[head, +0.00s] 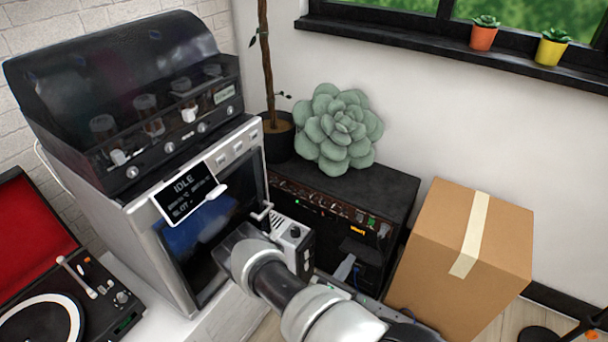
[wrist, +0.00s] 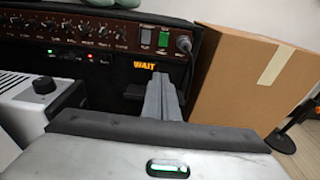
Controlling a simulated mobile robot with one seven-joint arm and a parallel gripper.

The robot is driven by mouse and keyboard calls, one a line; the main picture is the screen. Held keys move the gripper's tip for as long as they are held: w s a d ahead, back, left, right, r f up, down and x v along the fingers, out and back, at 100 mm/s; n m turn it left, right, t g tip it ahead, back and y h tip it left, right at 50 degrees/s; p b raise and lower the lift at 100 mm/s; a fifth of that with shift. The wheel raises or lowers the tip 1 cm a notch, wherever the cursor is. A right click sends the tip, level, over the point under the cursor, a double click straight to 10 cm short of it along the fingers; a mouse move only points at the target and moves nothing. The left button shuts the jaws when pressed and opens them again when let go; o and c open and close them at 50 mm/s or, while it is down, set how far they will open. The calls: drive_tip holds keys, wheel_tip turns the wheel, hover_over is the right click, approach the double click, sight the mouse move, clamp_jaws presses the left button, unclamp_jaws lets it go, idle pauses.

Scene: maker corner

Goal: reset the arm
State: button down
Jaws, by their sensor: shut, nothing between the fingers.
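My gripper (wrist: 162,97) shows in the wrist view with its two grey fingers together and nothing between them. The fingers point at the dark front of an amplifier (wrist: 95,12), just below its lit orange "WAIT" display. I cannot tell whether the fingertips touch the amplifier. In the head view my arm reaches in from the bottom.
The amplifier (head: 393,183) carries a green succulent (head: 338,130). A taped cardboard box (head: 460,255) stands to its right. A grey machine with a dark hood (head: 120,75) and an "IDLE" screen (head: 188,192) stands left, beside a turntable (head: 40,320). A small white device (wrist: 35,105) is close left of the fingers.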

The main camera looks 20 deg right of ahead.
wheel_tip(320, 180, up, 28)
drive_tip(key=m+g+h, duration=0.1)
drive_tip(key=m+g, duration=1)
drive_tip(key=m, duration=0.4)
drive_tip(key=s+a+r+m+t+y, duration=0.3)
drive_tip(key=s+a+r+m+y, duration=0.35)
drive_tip(key=s+a+r, duration=0.4)
drive_tip(key=s+a+r+m+t+y, duration=0.3)
drive_tip(key=s+a+r+m+y, duration=0.35)
drive_tip(key=r, duration=0.75)
wheel_tip(320, 180, up, 24)
drive_tip(key=s+a+n+p, duration=0.2)
drive_tip(key=p, duration=2.1)
drive_tip(key=shift+y, duration=0.4)
drive_tip(key=shift+a, duration=0.1)
